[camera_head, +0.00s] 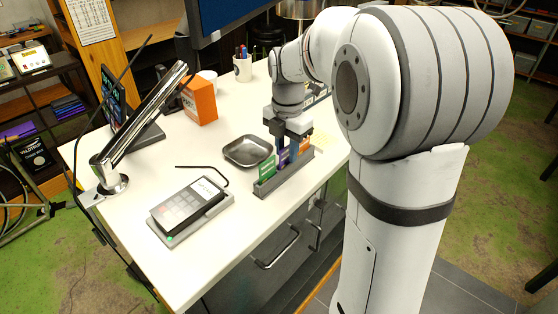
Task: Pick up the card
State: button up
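Several coloured cards stand upright in a narrow grey holder (268,187) near the front edge of the white table. A green card (267,167) is at the left end, a purple card (283,158) is in the middle, and an orange one (304,145) is toward the right end. My gripper (288,146) points down from above at the middle and right part of the holder, very close to the cards. The gripper hides part of the cards, and its fingertips are small and dark. I cannot tell whether it touches or holds a card.
A dark metal dish (247,151) lies just left of the holder. A card reader or keypad device (190,208) and a bent black hex key (208,172) lie further left. An orange box (200,101), a pen mug (243,69) and a chrome lamp arm (140,121) stand behind.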

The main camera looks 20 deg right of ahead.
grip_shut()
dwell(0.3)
